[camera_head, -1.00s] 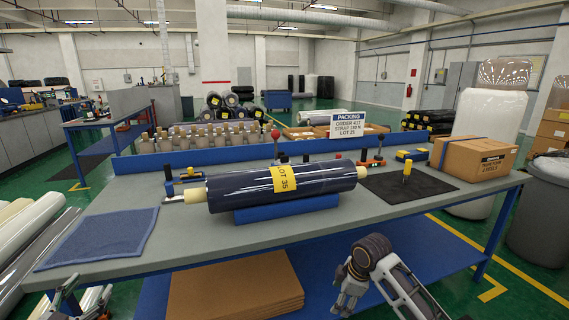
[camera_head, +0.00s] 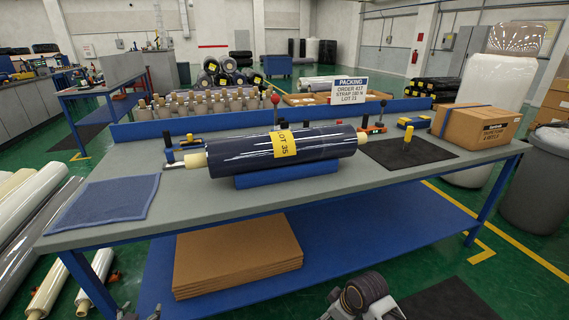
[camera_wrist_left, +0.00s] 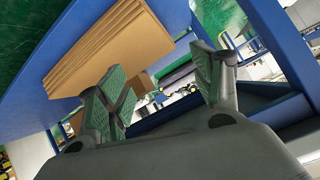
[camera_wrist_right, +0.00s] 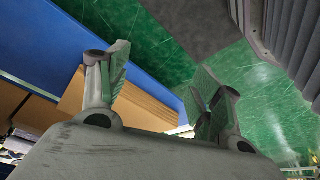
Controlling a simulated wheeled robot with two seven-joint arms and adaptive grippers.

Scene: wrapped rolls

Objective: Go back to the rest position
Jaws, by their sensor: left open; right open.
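The dark wrapped roll (camera_head: 235,155) with a yellow LOT 35 label (camera_head: 284,143) lies on a blue cradle (camera_head: 290,174) on the workbench (camera_head: 350,190). My left gripper (camera_head: 140,313) only just shows at the bottom edge of the head view, below the bench top. In the left wrist view its fingers (camera_wrist_left: 160,82) are spread and empty. My right arm shows low at the bottom centre-right of the head view; its gripper is out of frame there. In the right wrist view the right gripper's fingers (camera_wrist_right: 160,78) are apart with nothing between them.
Brown cardboard sheets (camera_head: 238,255) lie on the blue lower shelf (camera_head: 350,240). A blue cloth (camera_head: 105,207), a black mat (camera_head: 430,152) and a carton (camera_head: 475,130) are on the bench. Pale rolls (camera_head: 30,215) lie at left. A grey bin (camera_head: 535,180) stands at right.

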